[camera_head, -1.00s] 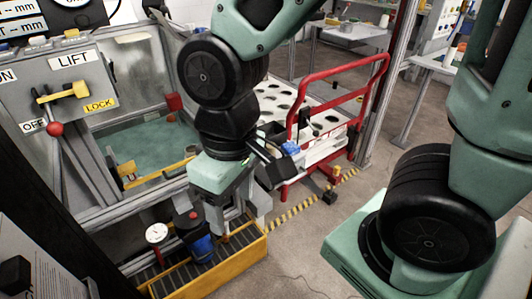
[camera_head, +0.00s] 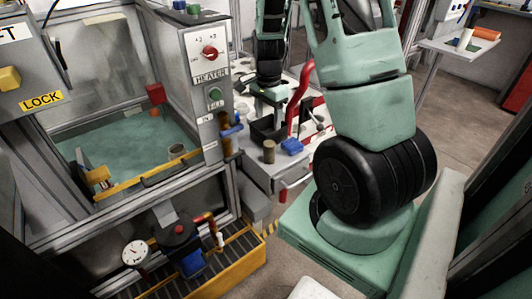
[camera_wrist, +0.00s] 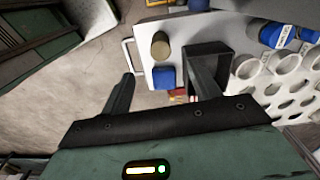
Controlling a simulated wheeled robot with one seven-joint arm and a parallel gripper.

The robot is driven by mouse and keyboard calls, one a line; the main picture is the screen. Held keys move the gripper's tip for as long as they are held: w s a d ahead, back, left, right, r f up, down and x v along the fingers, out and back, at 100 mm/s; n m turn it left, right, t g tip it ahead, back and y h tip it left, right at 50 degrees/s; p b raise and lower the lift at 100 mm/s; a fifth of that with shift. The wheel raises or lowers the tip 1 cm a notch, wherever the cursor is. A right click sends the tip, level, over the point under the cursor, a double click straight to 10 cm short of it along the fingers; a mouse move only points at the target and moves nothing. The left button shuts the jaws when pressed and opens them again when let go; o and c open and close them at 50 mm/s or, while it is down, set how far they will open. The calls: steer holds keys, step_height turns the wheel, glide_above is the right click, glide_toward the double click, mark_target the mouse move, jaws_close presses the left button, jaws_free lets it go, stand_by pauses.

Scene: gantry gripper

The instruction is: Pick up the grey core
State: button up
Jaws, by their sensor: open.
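A short brownish-grey cylinder (camera_head: 269,152), possibly the grey core, stands upright on the white cart top near its edge. It also shows in the wrist view (camera_wrist: 160,46), beyond a blue block (camera_wrist: 164,77). A small grey ring-shaped piece (camera_head: 177,150) lies in the tank; I cannot tell which one is the core. My gripper (camera_wrist: 160,68) is open and empty above the cart, its fingers spread to either side of the blue block in the picture. In the head view my gripper (camera_head: 268,108) is partly hidden behind the cart's things and my arm.
A black open box (camera_wrist: 208,60) is beside the blue block, close to the right finger. A white rack (camera_wrist: 285,85) with holes and blue-capped jars is to the right. A red rail (camera_head: 300,95) rises from the cart. The heater panel (camera_head: 207,90) stands left of it.

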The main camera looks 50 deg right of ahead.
mark_target(269, 143)
step_height(269, 143, down, 8)
steer(key=shift+f+b, duration=0.15)
steer(key=shift+b, duration=0.2)
steer(key=shift+d+f, duration=0.15)
steer(key=shift+f, duration=1.2)
steer(key=shift+d+f, duration=0.15)
steer(key=shift+f, duration=1.15)
steer(key=c, duration=1)
